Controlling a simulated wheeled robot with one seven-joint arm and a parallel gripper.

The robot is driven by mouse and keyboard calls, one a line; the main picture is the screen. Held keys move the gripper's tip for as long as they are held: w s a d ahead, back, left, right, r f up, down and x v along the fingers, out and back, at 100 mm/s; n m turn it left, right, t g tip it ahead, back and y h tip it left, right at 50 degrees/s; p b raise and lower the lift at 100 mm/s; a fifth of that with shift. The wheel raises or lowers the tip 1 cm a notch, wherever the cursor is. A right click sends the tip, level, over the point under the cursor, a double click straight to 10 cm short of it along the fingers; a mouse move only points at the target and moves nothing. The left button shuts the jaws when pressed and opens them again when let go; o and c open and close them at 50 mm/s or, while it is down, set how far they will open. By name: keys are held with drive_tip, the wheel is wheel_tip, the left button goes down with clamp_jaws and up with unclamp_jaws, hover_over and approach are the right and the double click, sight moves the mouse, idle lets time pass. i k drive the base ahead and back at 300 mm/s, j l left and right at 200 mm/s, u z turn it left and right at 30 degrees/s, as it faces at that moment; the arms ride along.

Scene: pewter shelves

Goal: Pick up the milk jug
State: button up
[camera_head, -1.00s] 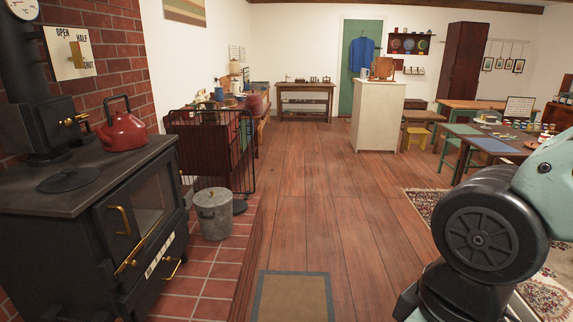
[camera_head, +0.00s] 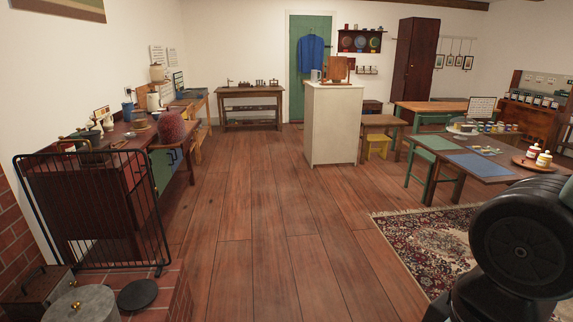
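A small pale grey jug-like vessel (camera_head: 315,75) stands on top of the cream cabinet (camera_head: 333,125) ahead, left of a wooden board (camera_head: 337,68). It may be the milk jug, but it is too small to be sure. Other small vessels stand on the dark wooden counter at the left, among them a blue one (camera_head: 128,112) and a white one (camera_head: 153,102); I cannot tell whether any is a milk jug. Part of my arm shows at the lower right. My gripper is out of view.
A black wire guard (camera_head: 95,212) and a lidded metal bin (camera_head: 82,304) stand at the near left. A table (camera_head: 468,160) stands at the right beyond a patterned rug (camera_head: 425,246). The wooden floor (camera_head: 270,225) between is clear up to the cream cabinet.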

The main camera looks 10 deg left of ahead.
sight(109, 124)
drive_tip(key=i+u, duration=0.25)
drive_tip(key=i, duration=0.75)
drive_tip(key=i+l+u, duration=0.2)
drive_tip(key=i, duration=0.75)
drive_tip(key=i+u, duration=0.15)
drive_tip(key=i, duration=0.7)
drive_tip(key=i+l+u, duration=0.15)
drive_tip(key=i, duration=0.7)
drive_tip(key=i+l+u, duration=0.1)
drive_tip(key=i+u, duration=0.3)
drive_tip(key=i+l+u, duration=0.2)
drive_tip(key=i+u, duration=0.2)
drive_tip(key=i+l+u, duration=0.4)
